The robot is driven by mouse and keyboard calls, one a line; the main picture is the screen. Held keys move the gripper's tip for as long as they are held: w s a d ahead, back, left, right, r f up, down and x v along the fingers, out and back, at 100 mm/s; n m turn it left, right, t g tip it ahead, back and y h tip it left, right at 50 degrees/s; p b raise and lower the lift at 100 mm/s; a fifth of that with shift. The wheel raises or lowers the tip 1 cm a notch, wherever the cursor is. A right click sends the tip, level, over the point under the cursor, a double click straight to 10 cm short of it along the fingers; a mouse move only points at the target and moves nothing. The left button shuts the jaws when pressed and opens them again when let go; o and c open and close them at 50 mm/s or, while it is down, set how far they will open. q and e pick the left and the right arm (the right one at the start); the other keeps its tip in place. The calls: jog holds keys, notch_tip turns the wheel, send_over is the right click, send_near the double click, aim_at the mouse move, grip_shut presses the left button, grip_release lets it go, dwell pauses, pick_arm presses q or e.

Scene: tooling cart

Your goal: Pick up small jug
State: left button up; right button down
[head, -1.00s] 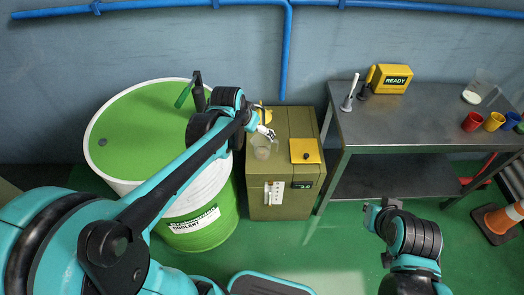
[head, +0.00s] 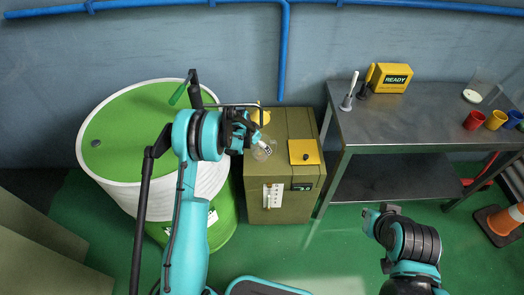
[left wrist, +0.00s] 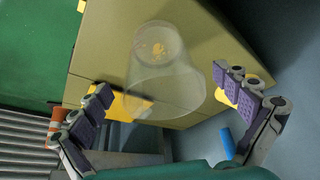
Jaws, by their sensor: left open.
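The small jug (head: 263,151) is clear and see-through and stands on top of the olive-green cabinet (head: 280,122). The left wrist view shows the jug (left wrist: 165,75) between the two fingers, with a small orange patch seen through its base. My left gripper (head: 254,141) is open at the jug's left side and partly hides it in the head view. In the left wrist view its padded fingers stand apart on either side of the jug, and I cannot tell whether they touch it. My right gripper (head: 374,217) is low in front of the steel bench, away from the jug.
A green and white coolant drum (head: 120,135) with a pump and spout (head: 235,104) stands left of the cabinet. A yellow plate (head: 304,151) lies right of the jug. The steel bench (head: 415,125) holds several cups and a yellow box (head: 389,78).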

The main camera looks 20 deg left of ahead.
pick_arm(q)
jog(key=b+x, duration=0.2)
jog(key=x, duration=0.3)
jog(key=shift+w+f, duration=0.1)
jog(key=shift+f, duration=0.1)
jog(key=shift+r, duration=0.1)
jog(key=shift+c, duration=1.3)
jog(key=c, duration=1.3)
jog(key=shift+c, duration=0.2)
jog(key=shift+r, duration=0.1)
